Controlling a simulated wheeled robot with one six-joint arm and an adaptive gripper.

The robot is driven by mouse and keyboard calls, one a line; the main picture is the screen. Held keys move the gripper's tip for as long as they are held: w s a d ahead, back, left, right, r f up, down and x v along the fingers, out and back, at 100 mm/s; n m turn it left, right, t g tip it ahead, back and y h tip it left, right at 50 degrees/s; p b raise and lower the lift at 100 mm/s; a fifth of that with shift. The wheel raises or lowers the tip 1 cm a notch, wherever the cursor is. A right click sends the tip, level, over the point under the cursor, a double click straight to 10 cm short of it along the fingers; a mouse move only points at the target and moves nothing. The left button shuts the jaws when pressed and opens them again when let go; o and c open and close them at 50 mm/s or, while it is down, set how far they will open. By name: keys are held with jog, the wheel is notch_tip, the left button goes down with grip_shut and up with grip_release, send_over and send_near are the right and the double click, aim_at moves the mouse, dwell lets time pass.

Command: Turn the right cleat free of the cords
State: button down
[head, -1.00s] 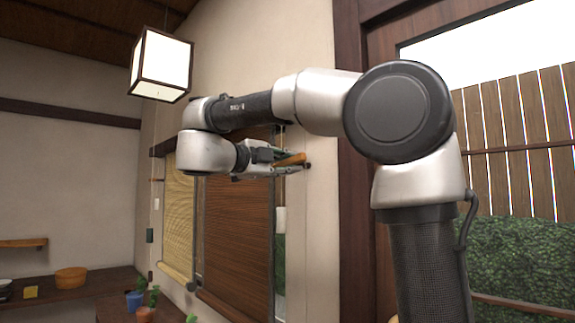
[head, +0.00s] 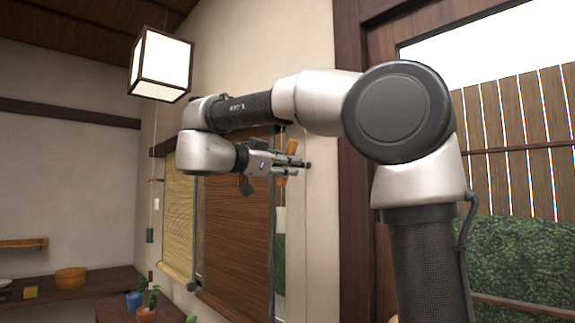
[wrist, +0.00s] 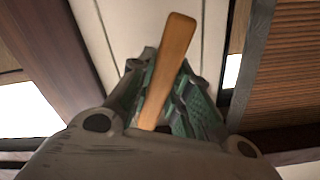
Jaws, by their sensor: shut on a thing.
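The right cleat is an orange-brown wooden bar (head: 292,148) at the wall just right of the dark brown blind. It stands nearly upright, slightly tilted, in the head view. My gripper (head: 290,166) reaches it from the left and is shut on its middle. In the wrist view the cleat (wrist: 172,62) slants up between the green-padded fingers (wrist: 160,105), its lower part hidden by my gripper. Thin cord lines run near it, but I cannot tell whether any still loop around it.
The brown slatted blind (head: 235,235) and a yellow blind (head: 178,215) hang left of the cleat. A lit lantern (head: 160,65) hangs at upper left. A dark wooden post (head: 350,200) stands to the right. Potted plants (head: 147,312) stand low down.

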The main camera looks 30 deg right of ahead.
jog(key=n, duration=0.4)
jog(key=shift+f+n, duration=0.1)
jog(key=shift+n, duration=0.2)
dwell(0.4)
jog(key=c, duration=1.3)
grip_release()
jog(key=v, duration=0.7)
jog(key=shift+s+a, duration=0.1)
jog(key=shift+a, duration=0.15)
